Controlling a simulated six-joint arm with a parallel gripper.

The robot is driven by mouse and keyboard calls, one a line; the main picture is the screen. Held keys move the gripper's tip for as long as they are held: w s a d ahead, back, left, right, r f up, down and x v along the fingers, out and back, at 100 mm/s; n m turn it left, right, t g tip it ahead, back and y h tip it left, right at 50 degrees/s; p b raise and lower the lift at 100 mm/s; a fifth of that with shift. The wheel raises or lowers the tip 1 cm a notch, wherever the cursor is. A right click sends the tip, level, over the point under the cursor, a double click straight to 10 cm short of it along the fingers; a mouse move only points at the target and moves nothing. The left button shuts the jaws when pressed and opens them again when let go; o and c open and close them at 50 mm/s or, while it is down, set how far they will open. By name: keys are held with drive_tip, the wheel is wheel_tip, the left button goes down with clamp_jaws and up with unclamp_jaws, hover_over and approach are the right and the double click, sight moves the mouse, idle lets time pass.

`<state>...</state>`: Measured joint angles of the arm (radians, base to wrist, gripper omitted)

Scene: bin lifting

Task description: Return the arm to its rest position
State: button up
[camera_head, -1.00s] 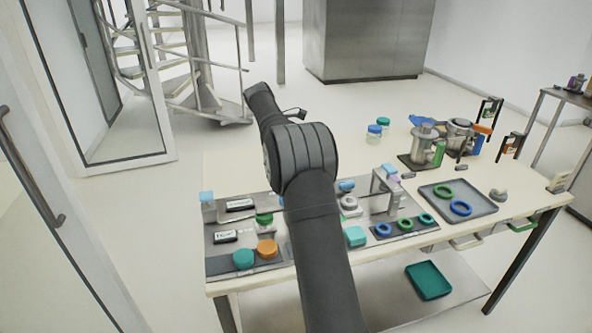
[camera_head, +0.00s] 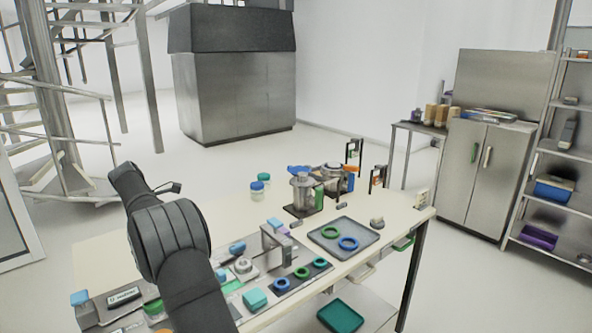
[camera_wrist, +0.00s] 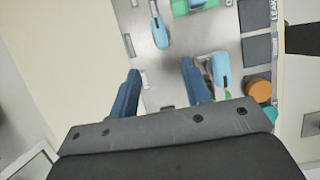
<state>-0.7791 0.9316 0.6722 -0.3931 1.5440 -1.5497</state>
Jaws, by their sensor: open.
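My arm (camera_head: 188,268) rises from the lower edge of the head view, in front of the left part of the table (camera_head: 215,216). It bends near the table's left side and its far end points up and left. My gripper cannot be made out in the head view. In the wrist view my gripper (camera_wrist: 160,68) is open, with two blue fingers apart and nothing held between them. Beyond the fingers lies a grey panel (camera_wrist: 190,52) with a blue-handled part (camera_wrist: 221,68) close to the right finger. The arm hides part of the table.
A grey tray (camera_head: 323,249) with a green ring (camera_head: 330,232) and a blue ring (camera_head: 348,243) lies on the table's right. Metal pots (camera_head: 302,193) stand behind it. A teal bin (camera_head: 340,316) sits below the table. A cabinet (camera_head: 487,175) and shelves stand right.

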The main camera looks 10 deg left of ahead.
drive_tip(key=x, duration=1.3)
drive_tip(key=shift+w+f, duration=0.1)
drive_tip(key=shift+f, duration=0.3)
drive_tip(key=shift+a+r, duration=0.1)
drive_tip(key=v, duration=1.7)
drive_tip(key=x, duration=1.7)
drive_tip(key=shift+n, duration=0.3)
drive_tip(key=d+v, duration=0.1)
drive_tip(key=v, duration=1.6)
drive_tip(key=shift+w+d+f+m+t+y, duration=0.25)
drive_tip(key=shift+w+f+m, duration=0.35)
drive_tip(key=shift+f+m, duration=1.3)
drive_tip(key=shift+w+d+f+m+t+y, duration=0.1)
drive_tip(key=shift+w+d+f+m+y, duration=0.35)
drive_tip(key=shift+m, duration=2.65)
drive_tip(key=shift+w+d+f+m+t+y, duration=0.15)
drive_tip(key=shift+w+d+f+m, duration=0.45)
drive_tip(key=shift+f+m, duration=1.4)
drive_tip(key=shift+w+a+r+m, duration=0.2)
drive_tip(key=shift+r+m, duration=0.3)
